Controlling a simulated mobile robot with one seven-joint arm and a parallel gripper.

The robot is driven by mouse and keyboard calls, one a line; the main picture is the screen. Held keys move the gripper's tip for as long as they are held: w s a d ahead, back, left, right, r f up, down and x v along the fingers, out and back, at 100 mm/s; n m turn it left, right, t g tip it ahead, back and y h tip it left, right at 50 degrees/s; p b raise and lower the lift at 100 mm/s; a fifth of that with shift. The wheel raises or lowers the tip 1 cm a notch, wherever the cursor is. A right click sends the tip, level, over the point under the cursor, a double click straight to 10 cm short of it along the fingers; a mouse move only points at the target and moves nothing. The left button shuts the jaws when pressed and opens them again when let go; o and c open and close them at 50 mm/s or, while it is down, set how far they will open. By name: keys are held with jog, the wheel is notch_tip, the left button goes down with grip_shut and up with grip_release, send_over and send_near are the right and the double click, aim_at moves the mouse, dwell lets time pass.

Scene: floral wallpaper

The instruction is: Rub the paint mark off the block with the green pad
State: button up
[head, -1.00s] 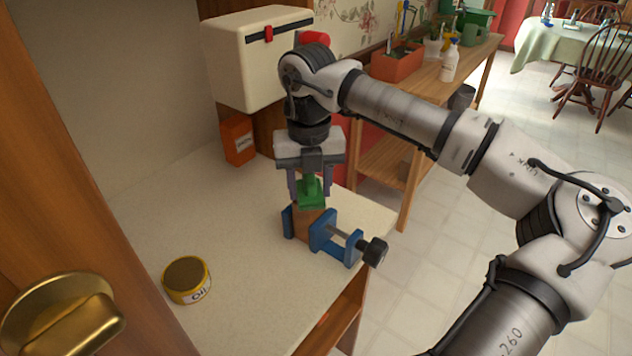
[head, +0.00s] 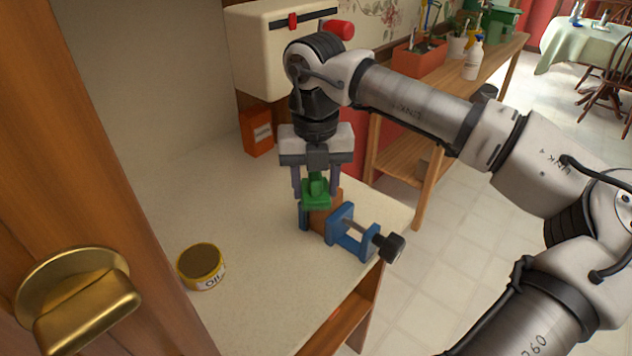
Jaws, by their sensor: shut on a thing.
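My gripper (head: 317,188) points down and is shut on the green pad (head: 316,197) by its upright grip. The pad is at the top of the brown block (head: 325,217), over its left part, and looks to be touching it. The block sits in a blue clamp (head: 346,234) with a dark screw knob, near the right edge of the pale counter (head: 265,262). The paint mark is not visible; the pad and gripper cover part of the block's top.
A yellow tin (head: 201,266) stands on the counter at the front left. An orange box (head: 257,132) stands at the back, below a cream wall cabinet (head: 262,55). A wooden door with a brass handle (head: 78,300) fills the left. A wooden shelf unit (head: 405,150) stands behind right.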

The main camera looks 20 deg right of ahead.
jog(key=shift+r+p, duration=1.45)
jog(key=shift+r, duration=1.3)
jog(key=shift+r+p, duration=0.95)
jog(key=shift+r, duration=0.6)
